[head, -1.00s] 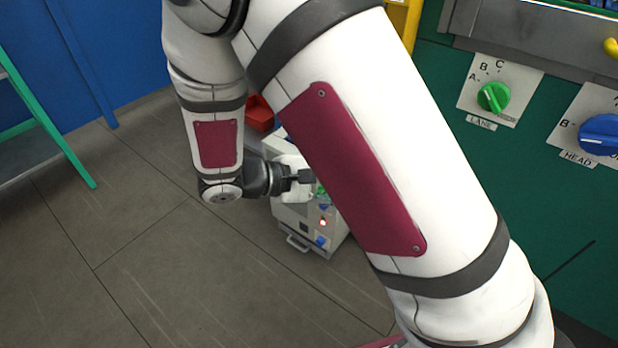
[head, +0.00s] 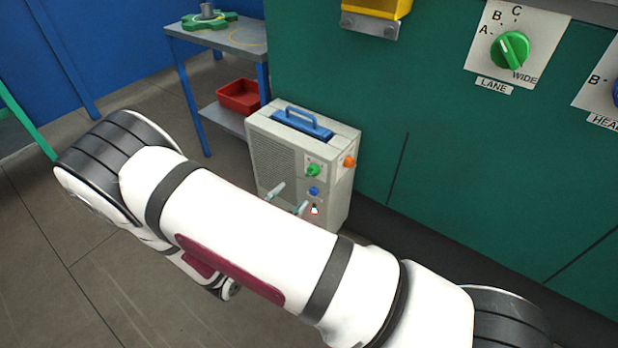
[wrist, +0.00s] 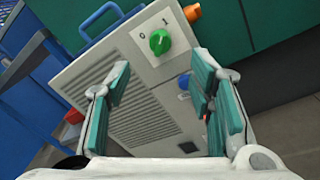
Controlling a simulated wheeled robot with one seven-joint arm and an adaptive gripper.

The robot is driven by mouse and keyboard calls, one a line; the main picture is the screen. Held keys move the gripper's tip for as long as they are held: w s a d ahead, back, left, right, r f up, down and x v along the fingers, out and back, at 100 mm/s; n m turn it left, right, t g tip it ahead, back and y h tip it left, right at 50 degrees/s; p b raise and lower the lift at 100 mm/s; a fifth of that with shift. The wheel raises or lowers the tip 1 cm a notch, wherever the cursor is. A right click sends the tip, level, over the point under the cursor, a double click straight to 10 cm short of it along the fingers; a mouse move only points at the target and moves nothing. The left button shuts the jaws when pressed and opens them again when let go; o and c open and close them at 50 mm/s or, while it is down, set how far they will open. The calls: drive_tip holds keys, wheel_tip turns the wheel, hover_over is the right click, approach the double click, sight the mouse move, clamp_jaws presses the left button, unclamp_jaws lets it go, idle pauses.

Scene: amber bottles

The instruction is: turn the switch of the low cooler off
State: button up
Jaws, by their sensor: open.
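The low cooler (head: 340,196) is a pale grey box with a vented front, standing on the floor by the green wall. Its green switch knob (head: 313,170) is on the upper right of the front. In the wrist view the knob (wrist: 159,41) sits on a white plate marked 0 and 1; I cannot tell clearly which mark it points to. My gripper (wrist: 160,78) is open, its teal-padded fingers apart and empty, with the knob beyond them. In the head view the fingertips (head: 287,199) show before the cooler's lower front; my arm hides the rest.
The cooler also has an orange knob (head: 350,161), a blue button (head: 314,191), a small light (head: 314,210) and a blue top handle (head: 302,122). A side table (head: 237,38) with a red tray (head: 239,95) stands behind. A LANE dial (head: 510,50) is on the wall.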

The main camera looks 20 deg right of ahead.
sight(310, 175)
drive_tip(key=b+x, duration=0.2)
drive_tip(key=x, duration=0.8)
drive_tip(key=shift+d, duration=0.15)
clamp_jaws()
